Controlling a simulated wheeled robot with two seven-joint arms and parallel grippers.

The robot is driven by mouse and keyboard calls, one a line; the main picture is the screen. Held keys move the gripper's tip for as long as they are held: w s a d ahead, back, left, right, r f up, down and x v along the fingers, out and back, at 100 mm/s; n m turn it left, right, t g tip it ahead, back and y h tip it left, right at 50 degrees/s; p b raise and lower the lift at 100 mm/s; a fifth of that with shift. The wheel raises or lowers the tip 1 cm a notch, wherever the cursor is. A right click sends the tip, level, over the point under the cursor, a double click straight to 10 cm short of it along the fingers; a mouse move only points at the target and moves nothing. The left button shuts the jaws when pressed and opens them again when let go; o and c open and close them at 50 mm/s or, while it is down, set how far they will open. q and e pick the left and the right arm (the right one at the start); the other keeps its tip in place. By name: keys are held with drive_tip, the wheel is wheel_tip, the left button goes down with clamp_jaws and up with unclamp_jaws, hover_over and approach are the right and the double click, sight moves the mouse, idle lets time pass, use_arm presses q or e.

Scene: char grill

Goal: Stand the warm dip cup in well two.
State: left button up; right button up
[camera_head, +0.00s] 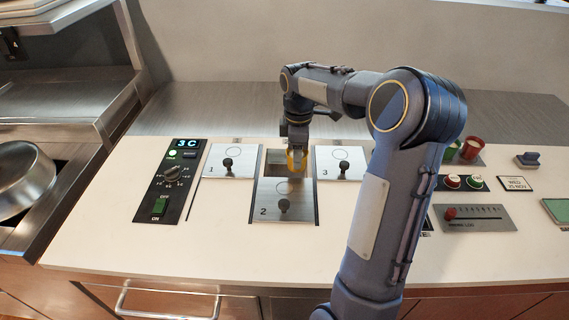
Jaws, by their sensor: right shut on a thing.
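My right gripper (296,146) reaches down from above at the back of the middle well. My left gripper is not in view.
Lids one (231,161) and three (341,163) lie flat on either side. A control panel (171,180) reading "3 C" is at the left. The counter front is clear.

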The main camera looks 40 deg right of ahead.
drive_tip(key=w+f, duration=0.1)
drive_tip(key=f, duration=0.1)
drive_tip(key=w+f, duration=0.4)
drive_tip(key=shift+w+d+p, duration=0.2)
drive_tip(key=shift+d+p, duration=0.15)
drive_tip(key=shift+d, duration=0.05)
drive_tip(key=shift+w+f, duration=0.15)
drive_tip(key=shift+f, duration=1.5)
drive_tip(key=shift+f, duration=0.15)
drive_tip(key=o, duration=1)
